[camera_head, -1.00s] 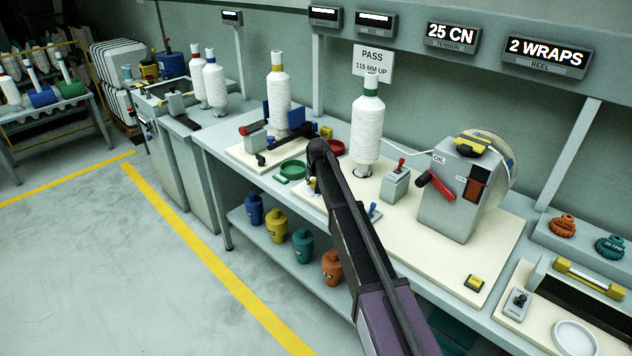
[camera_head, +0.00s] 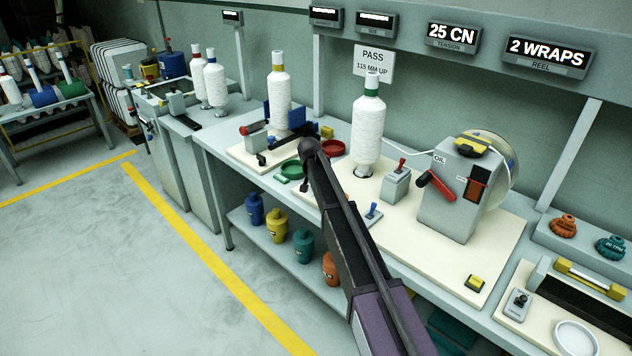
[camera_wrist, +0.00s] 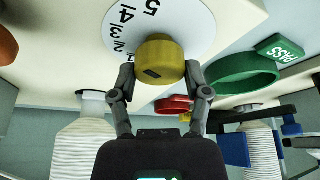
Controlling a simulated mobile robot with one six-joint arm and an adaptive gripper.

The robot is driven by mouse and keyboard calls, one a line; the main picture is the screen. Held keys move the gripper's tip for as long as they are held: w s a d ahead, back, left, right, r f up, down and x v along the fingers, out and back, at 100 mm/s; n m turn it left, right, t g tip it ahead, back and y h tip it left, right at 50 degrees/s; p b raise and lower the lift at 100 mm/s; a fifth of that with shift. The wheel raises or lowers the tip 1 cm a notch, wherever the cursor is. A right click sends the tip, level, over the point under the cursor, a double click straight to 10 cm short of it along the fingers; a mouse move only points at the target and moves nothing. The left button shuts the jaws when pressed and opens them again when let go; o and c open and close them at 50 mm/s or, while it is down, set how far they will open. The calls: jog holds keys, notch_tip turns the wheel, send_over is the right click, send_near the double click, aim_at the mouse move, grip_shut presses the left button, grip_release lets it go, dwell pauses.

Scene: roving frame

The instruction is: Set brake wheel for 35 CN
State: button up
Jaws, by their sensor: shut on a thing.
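The brake wheel is a yellow knob (camera_wrist: 160,60) on a white numbered dial (camera_wrist: 202,30) in the wrist view. The dial carries black figures; 5 and 4 read clearly. My gripper (camera_wrist: 160,76) has a finger on each side of the knob and is shut on it. A dark slot shows on the knob's face; which figure it marks I cannot tell. In the head view my own arm hides the gripper and the knob. The tension display (camera_head: 452,35) on the wall reads 25 CN.
A white yarn cone (camera_head: 368,130) with a green top stands right of my arm. A grey lever box (camera_head: 397,185) and a grey reel unit (camera_head: 455,192) stand farther right. A green ring (camera_head: 291,170) and a red ring (camera_head: 333,148) lie near the gripper.

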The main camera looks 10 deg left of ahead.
jog(key=o, duration=1.1)
jog(key=shift+o, duration=0.2)
jog(key=shift+n+y, duration=0.3)
jog(key=shift+n, duration=0.3)
jog(key=shift+n+y, duration=0.9)
jog(key=shift+n, duration=1.5)
jog(key=shift+w+d+n+g+y, duration=0.1)
jog(key=shift+n+g+y, duration=0.35)
jog(key=shift+n, duration=1.1)
jog(key=shift+d+n+g+y, duration=0.1)
jog(key=shift+n+g+y, duration=0.3)
jog(key=shift+n, duration=1.15)
jog(key=p+v, duration=1.3)
jog(key=v, duration=0.1)
jog(key=s+d+f+m+h+b, duration=0.1)
jog(key=s+d+f+m+b, duration=0.1)
jog(key=s+d, duration=0.5)
jog(key=s+d+f+m+g+b, duration=0.1)
jog(key=s+d+f+m+b, duration=0.2)
jog(key=s, duration=1.1)
jog(key=d+f+b, duration=0.2)
jog(key=d+f, duration=0.1)
jog(key=d, duration=0.2)
jog(key=shift+s+d+f+m+h, duration=0.2)
jog(key=shift+d+f+m+h, duration=0.05)
jog(key=shift+m+h, duration=0.1)
